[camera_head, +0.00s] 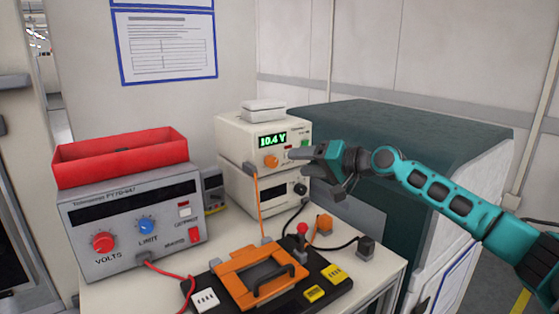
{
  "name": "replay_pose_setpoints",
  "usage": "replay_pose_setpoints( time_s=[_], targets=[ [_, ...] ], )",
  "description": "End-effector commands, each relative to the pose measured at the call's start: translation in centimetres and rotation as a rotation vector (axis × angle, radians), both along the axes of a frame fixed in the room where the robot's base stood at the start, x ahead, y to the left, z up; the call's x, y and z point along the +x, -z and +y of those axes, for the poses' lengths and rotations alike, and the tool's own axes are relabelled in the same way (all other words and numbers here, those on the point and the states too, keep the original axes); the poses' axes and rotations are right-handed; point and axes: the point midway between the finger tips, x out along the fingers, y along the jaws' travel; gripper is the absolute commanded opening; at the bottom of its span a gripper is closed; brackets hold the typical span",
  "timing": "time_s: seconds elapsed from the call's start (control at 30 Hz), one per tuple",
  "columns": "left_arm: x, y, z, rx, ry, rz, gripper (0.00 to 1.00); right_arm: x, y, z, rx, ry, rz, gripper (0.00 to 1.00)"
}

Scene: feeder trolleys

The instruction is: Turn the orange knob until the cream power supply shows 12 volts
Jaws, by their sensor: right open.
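The cream power supply (232,140) stands at the back of the bench, on top of another cream unit. Its green display (272,140) reads 10.4 V. The orange knob (271,161) sits on its front, below the display. My right gripper (305,168) is open just to the right of the knob, in front of the supply's right side. Its fingers point left toward the knob and look apart from it. An orange lead (259,208) hangs down from the supply's front. My left gripper is not in view.
A grey power supply (85,205) with red and blue knobs stands at left, a red bin (120,155) on top. An orange fixture (238,283) on a black base (210,283) fills the bench front. A dark green cabinet (420,125) stands at right.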

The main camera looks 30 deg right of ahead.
Motion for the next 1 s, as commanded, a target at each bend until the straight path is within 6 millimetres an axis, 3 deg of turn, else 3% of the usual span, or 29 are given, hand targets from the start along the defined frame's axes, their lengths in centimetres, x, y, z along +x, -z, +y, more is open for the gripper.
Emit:
replay_pose_setpoints(
  time_s=[0.2, 0.4, 0.83, 1.0],
  targets=[
    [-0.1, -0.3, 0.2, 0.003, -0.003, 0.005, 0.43, 4.0, 0.9, 2.0, 0.002, 0.0, -0.003, 0.59],
    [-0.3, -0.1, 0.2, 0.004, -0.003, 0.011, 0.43, 6.1, 1.6, 3.0, 0.002, 0.001, -0.001, 0.59],
    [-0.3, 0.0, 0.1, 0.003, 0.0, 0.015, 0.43, 6.8, 1.8, 3.3, -0.001, 0.001, -0.001, 0.59],
    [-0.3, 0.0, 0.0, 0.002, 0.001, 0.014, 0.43, 6.8, 1.8, 3.3, -0.001, 0.001, -0.001, 0.44]
  ],
)
